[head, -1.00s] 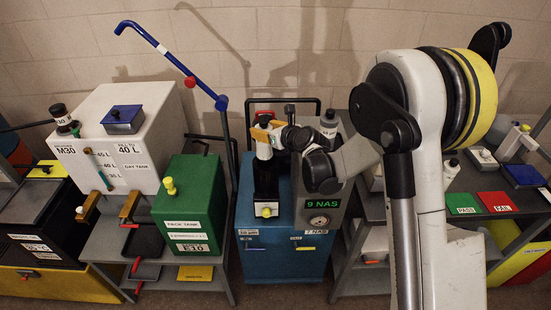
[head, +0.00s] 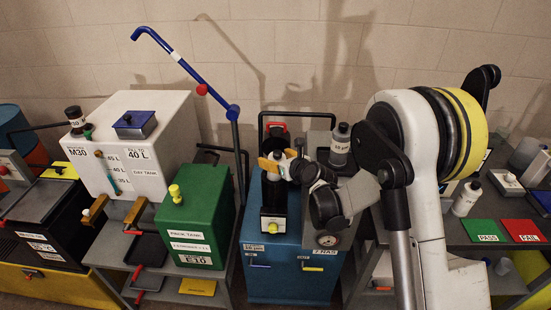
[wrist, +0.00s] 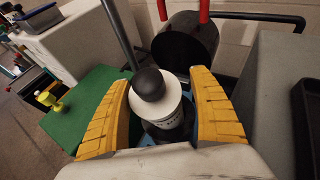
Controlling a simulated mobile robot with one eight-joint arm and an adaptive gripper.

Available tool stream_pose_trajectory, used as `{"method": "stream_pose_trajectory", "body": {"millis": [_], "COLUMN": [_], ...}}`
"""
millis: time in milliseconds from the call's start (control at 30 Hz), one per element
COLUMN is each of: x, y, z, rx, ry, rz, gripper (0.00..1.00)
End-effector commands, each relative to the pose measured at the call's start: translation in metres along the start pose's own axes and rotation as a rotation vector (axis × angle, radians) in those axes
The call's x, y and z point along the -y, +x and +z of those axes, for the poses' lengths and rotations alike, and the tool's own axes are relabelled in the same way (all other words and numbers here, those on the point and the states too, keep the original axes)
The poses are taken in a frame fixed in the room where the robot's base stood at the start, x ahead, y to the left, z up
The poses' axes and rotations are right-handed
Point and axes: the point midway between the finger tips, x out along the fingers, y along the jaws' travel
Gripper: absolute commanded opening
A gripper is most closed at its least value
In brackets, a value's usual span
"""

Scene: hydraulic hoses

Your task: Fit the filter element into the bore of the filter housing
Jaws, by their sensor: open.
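The filter element is a white cylinder with a round black knob; in the wrist view the filter element (wrist: 158,106) stands between my spread yellow fingers. My gripper (wrist: 160,92) is open, with one finger on each side and a gap to the white body. In the head view my gripper (head: 274,165) is low over the black filter housing (head: 270,212) on the blue cart. The element's lower end is at the dark top of the housing. My gripper and the element hide the bore, so I cannot tell how deep the element sits.
A green box (head: 190,222) stands left of the blue cart (head: 290,278). A blue bent lever (head: 185,65) rises behind them. A black container with red handles (wrist: 185,45) is close behind the element.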

Motion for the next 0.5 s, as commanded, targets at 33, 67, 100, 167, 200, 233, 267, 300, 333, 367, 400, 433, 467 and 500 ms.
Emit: {"method": "stream_pose_trajectory", "body": {"millis": [33, 67, 100, 167, 200, 233, 267, 300, 333, 367, 400, 433, 467, 500], "x": [0.0, 0.0, 0.0, 0.0, 0.0, 0.0, 0.0, 0.0, 0.0, 0.001, 0.001, 0.0, 0.0, 0.0], "y": [0.0, -0.001, -0.003, -0.008, -0.014, -0.019, -0.024, -0.033, -0.04, -0.047, -0.057, -0.064, -0.071, -0.079], "z": [0.0, 0.0, 0.001, 0.001, 0.001, 0.001, 0.002, 0.002, 0.002, 0.002, 0.002, 0.002, 0.002, 0.002], "rx": [0.0, 0.0, 0.0, 0.0, 0.0, 0.001, 0.001, 0.001, 0.001, 0.001, 0.001, 0.001, 0.001, 0.001], "ry": [0.0, 0.0, 0.0, 0.0, 0.0, 0.0, 0.0, 0.001, 0.002, 0.001, 0.001, 0.002, 0.002, 0.001], "rz": [0.0, 0.0, 0.0, -0.001, -0.001, -0.001, -0.001, -0.001, -0.001, -0.002, -0.002, -0.001, -0.001, -0.001], "gripper": [0.71, 0.71, 0.71, 0.71, 0.71, 0.71, 0.71, 0.71, 0.71, 0.71, 0.71, 0.71, 0.71, 0.71]}}
